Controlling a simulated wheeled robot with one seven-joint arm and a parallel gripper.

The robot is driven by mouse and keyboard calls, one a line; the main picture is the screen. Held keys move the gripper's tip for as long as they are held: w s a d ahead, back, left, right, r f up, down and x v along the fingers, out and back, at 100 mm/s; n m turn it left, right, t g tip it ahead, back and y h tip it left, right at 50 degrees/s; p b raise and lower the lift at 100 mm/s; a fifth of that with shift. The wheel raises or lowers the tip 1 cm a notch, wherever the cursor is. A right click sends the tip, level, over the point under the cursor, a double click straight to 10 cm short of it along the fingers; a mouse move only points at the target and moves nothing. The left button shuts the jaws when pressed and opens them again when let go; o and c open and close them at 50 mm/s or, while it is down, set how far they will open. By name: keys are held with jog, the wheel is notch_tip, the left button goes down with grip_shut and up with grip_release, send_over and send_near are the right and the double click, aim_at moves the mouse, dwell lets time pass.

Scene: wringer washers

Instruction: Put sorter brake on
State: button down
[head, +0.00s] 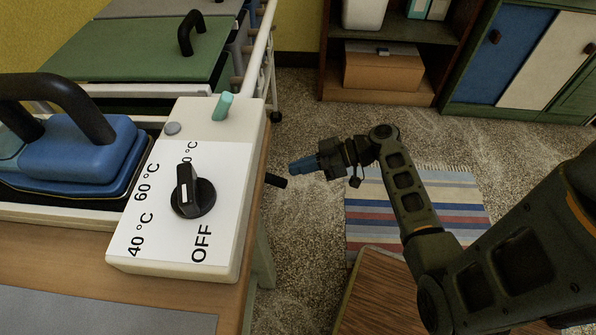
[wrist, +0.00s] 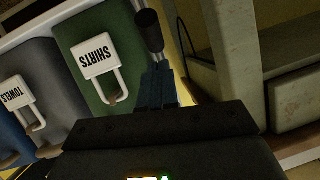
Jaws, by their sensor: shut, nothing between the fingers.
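The sorter shows in the wrist view with a pale rail (wrist: 48,27), a green bag with a SHIRTS tag (wrist: 94,54) and a grey bag with a TOWELS tag (wrist: 18,96). A lever with a black grip (wrist: 149,31) stands just beyond my gripper (wrist: 157,72). In the head view a black grip (head: 275,181) sticks out past the right side of the cream control box, close to my gripper (head: 292,168). My blue fingers are shut and empty. I cannot tell whether they touch the grip, or the brake's setting.
The cream control box (head: 125,262) with a black dial (head: 192,197) and teal lever (head: 222,106) stands at left. A wooden stool or table top (head: 375,300) lies below my arm. A striped rug (head: 455,195) covers the floor; shelves (head: 430,55) stand behind.

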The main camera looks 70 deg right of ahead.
jog(key=shift+t, duration=0.4)
jog(key=f+b, duration=0.1)
jog(key=b, duration=0.1)
jog(key=f+b, duration=0.3)
jog(key=f, duration=0.1)
jog(key=shift+w+a+f+b, duration=0.1)
jog(key=shift+w+a+b, duration=0.05)
jog(key=shift+w+b, duration=0.25)
jog(key=shift+s, duration=0.1)
